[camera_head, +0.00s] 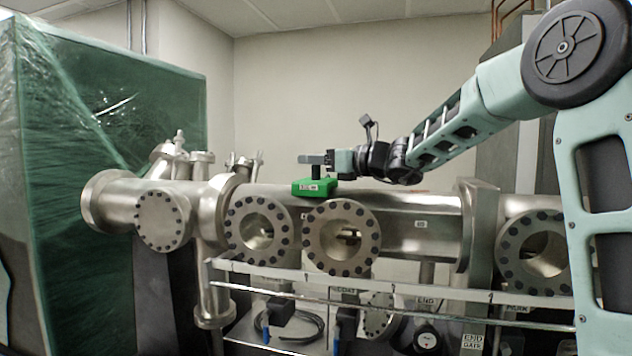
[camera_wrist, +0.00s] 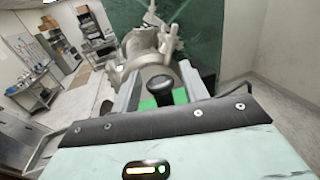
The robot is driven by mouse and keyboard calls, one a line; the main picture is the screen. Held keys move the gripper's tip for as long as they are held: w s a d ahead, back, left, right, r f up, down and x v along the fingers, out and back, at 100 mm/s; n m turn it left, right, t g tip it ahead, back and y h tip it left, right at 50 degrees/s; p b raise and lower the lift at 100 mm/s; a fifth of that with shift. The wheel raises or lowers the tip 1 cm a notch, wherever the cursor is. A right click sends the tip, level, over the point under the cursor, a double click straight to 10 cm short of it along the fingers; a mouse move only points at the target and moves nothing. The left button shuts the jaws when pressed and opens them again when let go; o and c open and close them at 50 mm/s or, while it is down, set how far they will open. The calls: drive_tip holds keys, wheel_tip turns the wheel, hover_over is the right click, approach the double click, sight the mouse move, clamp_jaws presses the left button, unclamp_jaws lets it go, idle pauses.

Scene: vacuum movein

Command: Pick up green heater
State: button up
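The green heater (camera_head: 315,187) is a small flat block with a white label and a black upright handle (camera_head: 316,172). It rests on top of the long steel vacuum chamber (camera_head: 410,205). My gripper (camera_head: 316,160) reaches in from the right at the top of the handle. In the wrist view, the handle's round black knob (camera_wrist: 159,89) sits between my two open fingers, with a gap on each side. A part of the green heater body (camera_wrist: 180,97) shows behind the knob; my gripper's housing hides the rest.
Steel flanges and ports (camera_head: 162,220) crowd the chamber's left end. A metal rail (camera_head: 400,303) runs along the front. A tall unit wrapped in green plastic (camera_head: 120,130) stands at left. The air above the chamber is clear.

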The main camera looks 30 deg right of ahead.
clamp_jaws()
